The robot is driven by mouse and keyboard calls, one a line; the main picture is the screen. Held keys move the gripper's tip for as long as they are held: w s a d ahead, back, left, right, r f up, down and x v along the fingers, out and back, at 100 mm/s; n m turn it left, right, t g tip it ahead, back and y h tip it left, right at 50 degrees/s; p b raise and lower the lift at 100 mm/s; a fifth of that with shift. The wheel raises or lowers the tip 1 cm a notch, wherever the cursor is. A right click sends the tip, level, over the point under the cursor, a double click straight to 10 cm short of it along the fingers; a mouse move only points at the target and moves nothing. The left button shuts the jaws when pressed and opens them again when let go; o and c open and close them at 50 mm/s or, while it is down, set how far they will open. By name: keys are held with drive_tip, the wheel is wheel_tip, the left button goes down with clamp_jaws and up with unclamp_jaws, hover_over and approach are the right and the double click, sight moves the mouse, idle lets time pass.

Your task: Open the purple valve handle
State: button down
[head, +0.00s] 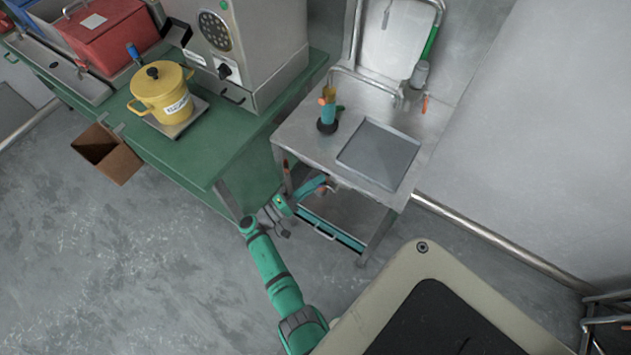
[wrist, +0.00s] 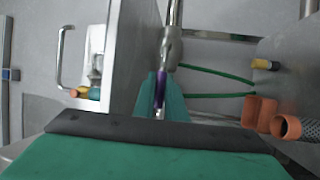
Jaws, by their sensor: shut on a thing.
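The purple valve handle (wrist: 160,88) shows as a narrow strip in the middle of the wrist view, below a metal pipe fitting (wrist: 172,48). My gripper (wrist: 159,98) has its teal fingers on both sides of the handle and is shut on it. The dark edge of my gripper's body hides the lower part of the handle. In the head view, my gripper (head: 313,187) reaches in at the front left of the steel sink table, below its top. The purple handle cannot be made out in that view.
The steel sink table (head: 310,140) stands right of the green counter (head: 215,145). A teal-edged lower shelf (head: 330,232) is close to my gripper. Green hoses (wrist: 215,75) and an orange pipe (wrist: 259,112) lie right of the handle in the wrist view. Grey floor (head: 130,260) is open at left.

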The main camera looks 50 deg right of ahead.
drive_tip(key=shift+s+f, duration=0.1)
drive_tip(key=shift+f, duration=0.05)
idle(0.3)
drive_tip(key=c, duration=1.8)
unclamp_jaws()
drive_tip(key=v, duration=1)
drive_tip(key=shift+a, duration=0.4)
